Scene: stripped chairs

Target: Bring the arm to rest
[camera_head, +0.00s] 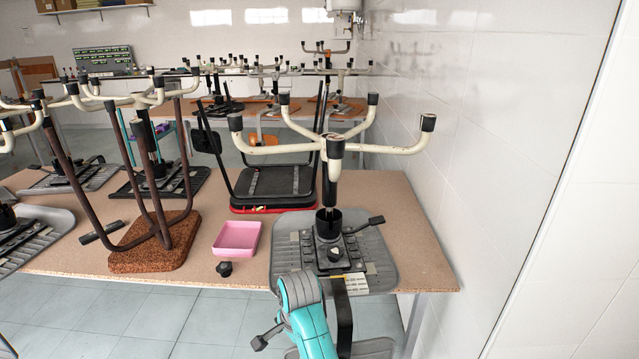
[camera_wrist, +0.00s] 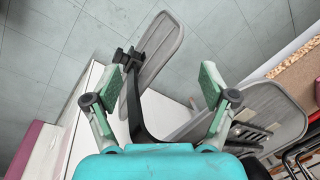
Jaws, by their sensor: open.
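My gripper (camera_wrist: 161,86) shows in the wrist view with its two green-padded fingers spread wide and nothing between them. Behind the fingers are a grey chair backrest (camera_wrist: 160,50) and its black curved bracket (camera_wrist: 134,100). I cannot tell how far they are from the fingers. In the head view my teal arm (camera_head: 308,318) rises at the bottom centre, in front of the table's near edge. The gripper's fingers cannot be made out there.
An upturned grey chair (camera_head: 378,255) rests seat-down on the brown table (camera_head: 420,262), legs up. A pink tray (camera_head: 237,238) and a small black knob (camera_head: 224,268) lie left of it. More upturned chairs crowd the left. A white tiled wall (camera_head: 490,130) closes the right side.

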